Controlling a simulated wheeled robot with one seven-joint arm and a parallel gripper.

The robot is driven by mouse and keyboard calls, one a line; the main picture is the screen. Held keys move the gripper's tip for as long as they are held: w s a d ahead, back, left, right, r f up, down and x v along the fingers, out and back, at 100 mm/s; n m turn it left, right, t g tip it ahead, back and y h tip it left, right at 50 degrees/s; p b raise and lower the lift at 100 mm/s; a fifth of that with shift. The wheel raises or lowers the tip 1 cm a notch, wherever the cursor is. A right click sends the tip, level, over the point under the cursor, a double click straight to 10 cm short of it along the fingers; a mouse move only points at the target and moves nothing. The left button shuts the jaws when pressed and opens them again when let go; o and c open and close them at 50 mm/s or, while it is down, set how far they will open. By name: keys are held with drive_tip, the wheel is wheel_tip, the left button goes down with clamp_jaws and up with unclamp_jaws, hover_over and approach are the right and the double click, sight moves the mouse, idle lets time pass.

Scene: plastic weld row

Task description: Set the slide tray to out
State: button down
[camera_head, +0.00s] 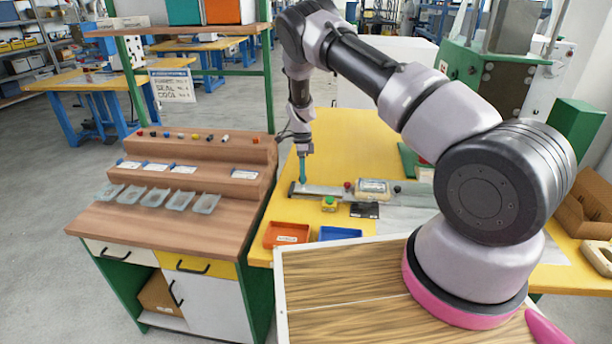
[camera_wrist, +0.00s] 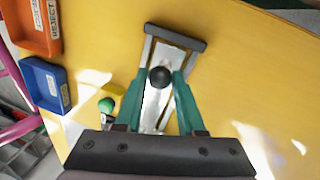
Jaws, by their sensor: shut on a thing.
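The slide tray (camera_wrist: 172,53) is a narrow metal piece with a dark grey end bar and a round black knob (camera_wrist: 160,77), seen in the wrist view. In the head view the slide tray (camera_head: 325,192) lies on the yellow table, its end bar toward the left. My gripper (camera_wrist: 161,82) has its teal fingers on both sides of the knob and is shut on it. In the head view my gripper (camera_head: 302,181) points straight down at the tray's left end, and the knob is hidden there. The tray's other end is hidden behind my gripper's body in the wrist view.
A green button on a yellow box (camera_head: 329,203) sits close beside the tray. An orange bin (camera_head: 287,235) and a blue bin (camera_head: 339,233) stand nearer the table's front edge. A wooden stepped bench (camera_head: 190,200) stands to the left. Bare yellow table (camera_head: 350,135) lies behind the tray.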

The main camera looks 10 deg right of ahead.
drive_tip(key=shift+w+a+r, duration=0.1)
drive_tip(key=shift+a, duration=0.25)
drive_tip(key=c, duration=0.5)
unclamp_jaws()
drive_tip(key=shift+d, duration=0.1)
drive_tip(key=r, duration=0.3)
drive_tip(key=w+r, duration=0.1)
drive_tip(key=r, duration=0.3)
drive_tip(key=w+r, duration=0.1)
drive_tip(key=r, duration=0.2)
drive_tip(key=shift+r, duration=0.25)
drive_tip(key=shift+r, duration=0.1)
